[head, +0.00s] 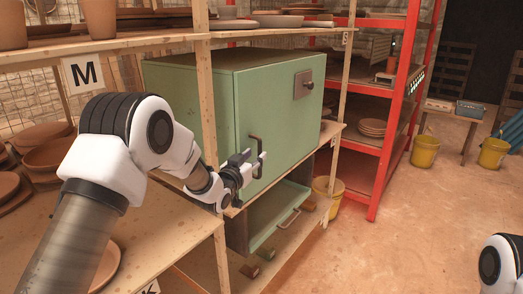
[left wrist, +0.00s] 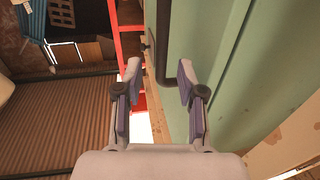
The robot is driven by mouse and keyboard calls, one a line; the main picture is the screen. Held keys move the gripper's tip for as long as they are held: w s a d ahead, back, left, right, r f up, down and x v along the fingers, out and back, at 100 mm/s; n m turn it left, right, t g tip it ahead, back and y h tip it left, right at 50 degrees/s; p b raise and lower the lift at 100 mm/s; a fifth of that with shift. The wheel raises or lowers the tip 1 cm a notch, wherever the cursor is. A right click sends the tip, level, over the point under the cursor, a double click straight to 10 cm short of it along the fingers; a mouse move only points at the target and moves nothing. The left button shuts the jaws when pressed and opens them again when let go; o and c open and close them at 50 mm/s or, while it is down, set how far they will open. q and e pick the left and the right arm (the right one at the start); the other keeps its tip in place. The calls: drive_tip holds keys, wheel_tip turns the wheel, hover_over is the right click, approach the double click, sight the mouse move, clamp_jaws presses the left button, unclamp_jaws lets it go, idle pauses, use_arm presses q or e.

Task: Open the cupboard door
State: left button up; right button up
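The green cupboard (head: 215,95) stands on a wooden shelf. Its door (head: 285,125) looks closed, with a dark upright bar handle (head: 258,143) at the left side of its face and a dark latch plate (head: 303,84) at the upper right. My left gripper (head: 255,163) is at the handle. In the left wrist view, my left gripper (left wrist: 160,72) is open, and the dark handle (left wrist: 164,40) shows between its fingertips, nearer the right finger. I cannot tell whether a finger touches it. My right arm shows only at the lower right; its gripper is out of view.
A wooden rack (head: 203,130) with clay plates and pots surrounds the cupboard. A green drawer-like box (head: 280,217) sits below it. A red shelf (head: 385,150) stands behind at the right. The floor (head: 400,240) at the right is clear, with yellow buckets (head: 424,152) farther back.

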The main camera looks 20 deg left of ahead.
sight(259, 154)
use_arm(q)
drive_tip(key=w, duration=0.4)
drive_tip(key=shift+w+d+f+p, duration=0.25)
drive_tip(key=shift+w+f+p, duration=0.05)
drive_tip(key=shift+w+f, duration=0.1)
drive_tip(key=shift+s+r, duration=0.2)
drive_tip(key=shift+s, duration=0.05)
drive_tip(key=shift+w+f, duration=0.15)
clamp_jaws()
